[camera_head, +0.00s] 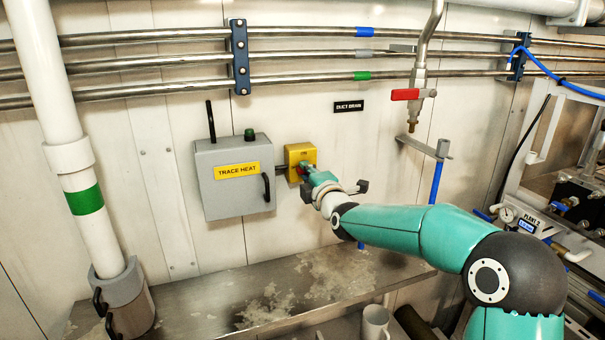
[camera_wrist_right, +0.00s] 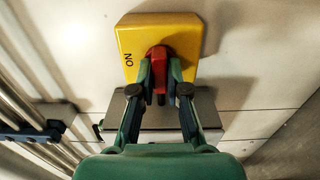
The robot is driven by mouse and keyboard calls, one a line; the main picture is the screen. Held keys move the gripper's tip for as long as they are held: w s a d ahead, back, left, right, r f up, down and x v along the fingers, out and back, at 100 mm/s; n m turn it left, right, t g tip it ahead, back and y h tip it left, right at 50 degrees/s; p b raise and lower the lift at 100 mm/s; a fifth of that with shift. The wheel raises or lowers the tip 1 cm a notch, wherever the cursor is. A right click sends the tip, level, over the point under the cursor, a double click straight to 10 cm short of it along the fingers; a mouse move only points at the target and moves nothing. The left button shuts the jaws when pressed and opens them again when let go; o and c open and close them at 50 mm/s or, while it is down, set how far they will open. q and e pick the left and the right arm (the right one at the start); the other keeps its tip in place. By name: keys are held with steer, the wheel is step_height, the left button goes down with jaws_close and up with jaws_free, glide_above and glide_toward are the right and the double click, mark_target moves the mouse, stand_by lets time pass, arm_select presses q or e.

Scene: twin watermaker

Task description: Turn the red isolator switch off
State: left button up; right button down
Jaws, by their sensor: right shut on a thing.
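The isolator is a yellow box (camera_head: 299,153) on the wall, just right of the grey TRACE HEAT box. In the right wrist view the yellow box (camera_wrist_right: 190,35) fills the top middle and carries a red switch handle (camera_wrist_right: 158,56). The word ON shows on its left side, turned sideways. My right gripper (camera_wrist_right: 159,82) is shut on the red handle, with one green finger on each side of it. In the head view my right gripper (camera_head: 308,173) covers most of the handle. My left gripper is not in view.
The grey TRACE HEAT box (camera_head: 234,178) stands close at left, with a black handle and green button. A drain tap with a red lever (camera_head: 405,94) hangs at right. Steel pipes (camera_head: 170,65) run above.

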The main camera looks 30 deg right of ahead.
steer(key=shift+w+a, duration=0.1)
steer(key=shift+a, duration=0.05)
steer(key=c, duration=1.2)
jaws_free()
steer(key=shift+w+a+f, duration=0.1)
steer(key=shift+w, duration=0.05)
steer(key=shift+o, duration=0.2)
steer(key=shift+s, duration=0.2)
steer(key=v, duration=1.1)
steer(key=shift+s, duration=0.4)
steer(key=shift+f, duration=0.1)
